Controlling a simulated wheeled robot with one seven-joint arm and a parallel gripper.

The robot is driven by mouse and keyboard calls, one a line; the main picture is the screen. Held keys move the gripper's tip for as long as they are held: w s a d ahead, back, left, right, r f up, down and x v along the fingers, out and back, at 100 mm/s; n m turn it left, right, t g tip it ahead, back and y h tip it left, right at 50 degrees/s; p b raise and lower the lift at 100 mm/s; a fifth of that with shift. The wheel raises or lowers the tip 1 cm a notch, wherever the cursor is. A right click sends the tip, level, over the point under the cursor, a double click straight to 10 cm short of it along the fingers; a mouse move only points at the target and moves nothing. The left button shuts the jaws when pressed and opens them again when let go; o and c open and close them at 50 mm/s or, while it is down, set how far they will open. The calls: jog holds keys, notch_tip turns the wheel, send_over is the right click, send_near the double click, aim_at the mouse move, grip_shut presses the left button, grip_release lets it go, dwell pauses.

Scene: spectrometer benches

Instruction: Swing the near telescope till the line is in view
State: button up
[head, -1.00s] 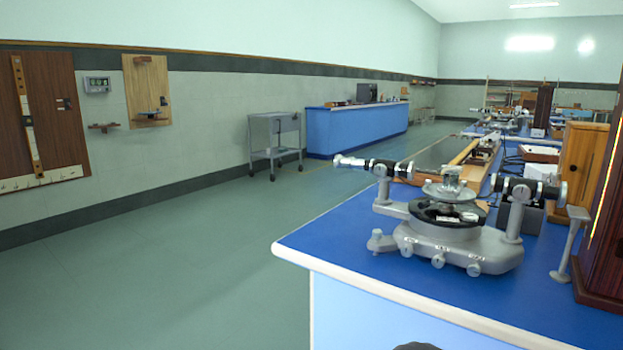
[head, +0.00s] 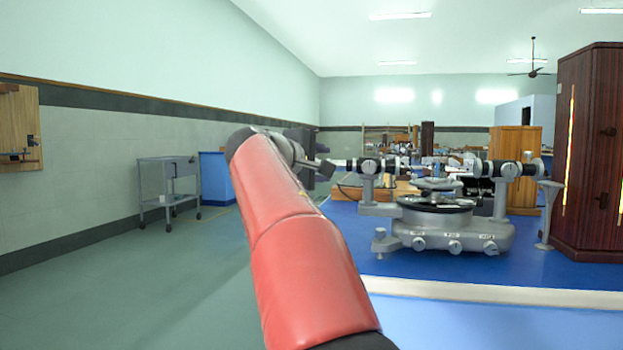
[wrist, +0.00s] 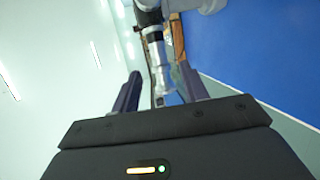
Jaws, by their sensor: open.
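My gripper (head: 322,167) is at the telescope's left end, partly hidden behind my red arm. In the wrist view my gripper (wrist: 160,90) is open, with the end of the telescope (wrist: 155,50) between or just beyond its fingers; contact cannot be told. No view through the eyepiece shows.
A tall dark wooden cabinet (head: 590,130) with bright coloured strips stands at the right of the bench. A small grey stand (head: 548,212) is beside the spectrometer. A grey trolley (head: 168,182) stands by the left wall. The floor at left is clear.

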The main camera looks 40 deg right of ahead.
jog(key=p+x, duration=0.1)
jog(key=x, duration=0.6)
jog(key=shift+w+d, duration=0.1)
jog(key=shift+d, duration=0.3)
jog(key=shift+c, duration=0.4)
grip_shut()
